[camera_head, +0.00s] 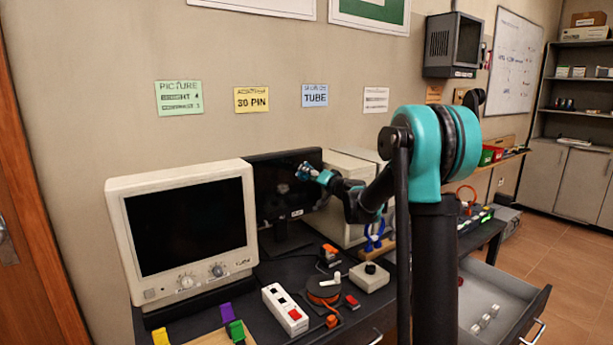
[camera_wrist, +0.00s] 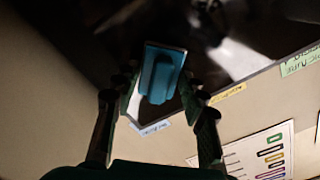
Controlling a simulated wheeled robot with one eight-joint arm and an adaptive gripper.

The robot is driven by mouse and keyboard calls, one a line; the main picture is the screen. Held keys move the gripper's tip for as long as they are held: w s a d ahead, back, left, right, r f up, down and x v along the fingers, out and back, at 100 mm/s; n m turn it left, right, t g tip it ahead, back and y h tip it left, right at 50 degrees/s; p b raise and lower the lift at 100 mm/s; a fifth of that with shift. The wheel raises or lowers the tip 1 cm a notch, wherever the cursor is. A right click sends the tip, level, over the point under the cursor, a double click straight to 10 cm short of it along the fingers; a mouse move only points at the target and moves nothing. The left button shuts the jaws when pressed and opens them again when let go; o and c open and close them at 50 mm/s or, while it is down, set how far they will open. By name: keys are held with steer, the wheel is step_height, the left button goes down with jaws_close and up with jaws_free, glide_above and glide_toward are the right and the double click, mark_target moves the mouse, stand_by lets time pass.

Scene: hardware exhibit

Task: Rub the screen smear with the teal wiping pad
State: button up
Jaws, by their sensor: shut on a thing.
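The teal wiping pad (camera_wrist: 161,73) is held between the fingers of my gripper (camera_wrist: 160,90) in the wrist view. Its face is toward the dark screen (camera_wrist: 80,30); I cannot tell whether it touches. In the head view my gripper (camera_head: 308,172) is at the upper right part of the black monitor (camera_head: 272,180), which stands between a beige CRT and a beige case. A pale patch (camera_wrist: 242,58) shows on the screen in the wrist view; I cannot tell if it is the smear or a reflection.
The beige CRT (camera_head: 190,222) stands left of the monitor. The beige case (camera_head: 345,165) is close on the right. An open drawer (camera_head: 500,300) juts out at right.

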steer(key=shift+d, duration=0.1)
steer(key=shift+v, duration=2.9)
steer(key=shift+s, duration=0.1)
steer(key=v, duration=0.2)
steer(key=shift+s+d, duration=0.25)
steer(key=shift+s, duration=0.05)
